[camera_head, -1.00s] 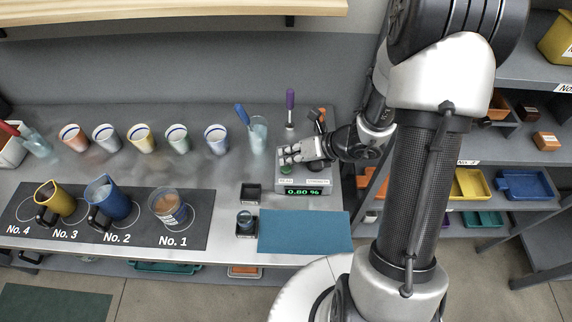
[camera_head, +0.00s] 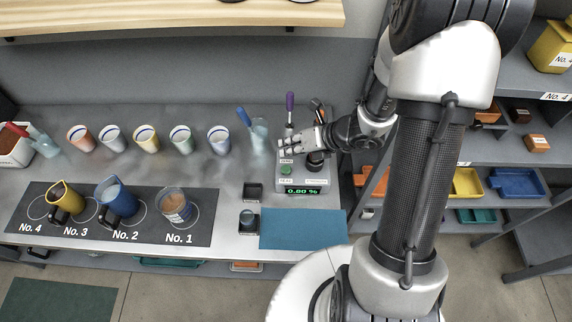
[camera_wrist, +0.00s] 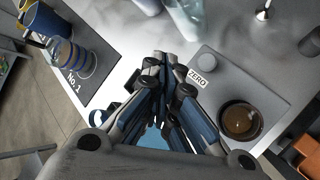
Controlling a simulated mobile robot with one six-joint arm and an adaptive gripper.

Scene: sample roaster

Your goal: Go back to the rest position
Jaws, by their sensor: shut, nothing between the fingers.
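My gripper (camera_head: 288,141) is shut and empty, held above the back left of a grey metering device (camera_head: 320,187). The device's lit green display (camera_head: 303,190) reads 0.80 %. A green button (camera_head: 288,170) shows just in front of my gripper. In the wrist view my closed fingers (camera_wrist: 170,65) are over the device's left edge, beside the ZERO label (camera_wrist: 197,76). A round well of brown liquid (camera_wrist: 240,120) shows on the device at right. It is partly hidden by my gripper in the head view.
Several cups (camera_head: 146,138) stand in a row at left. A black numbered mat (camera_head: 130,222) holds two jugs and a beaker (camera_head: 173,205).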

